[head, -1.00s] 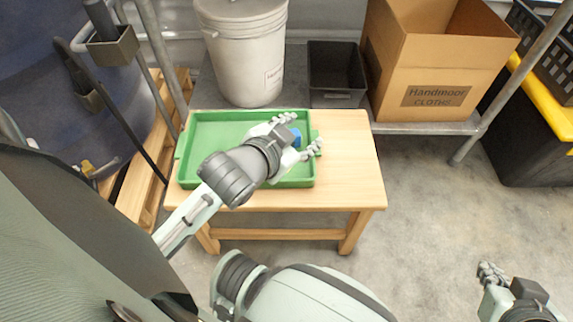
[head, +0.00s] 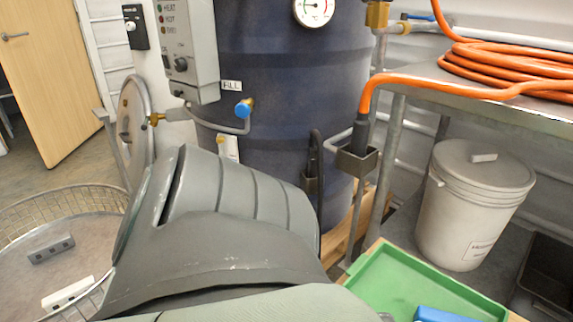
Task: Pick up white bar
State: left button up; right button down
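A white bar (head: 70,292) with small dark holes lies at the lower left, on the grey floor of a round wire-mesh basket (head: 60,198). It lies close to the basket's near right wall, apart from a grey bar (head: 50,249) of similar shape. Neither of my grippers shows in the head view. My own grey arm and shoulder parts fill the lower middle and hide part of the basket's right side.
A green tray (head: 385,270) with a blue object (head: 440,314) is at the lower right, cut by the frame edge. A dark blue tank (head: 270,110) with a control box (head: 188,45) stands behind. A round metal lid (head: 135,130) stands beside the basket. A white bucket (head: 470,205) stands right.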

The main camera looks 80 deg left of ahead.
aim_at(53, 303)
jog(key=u, duration=4)
jog(key=i+l, duration=0.4)
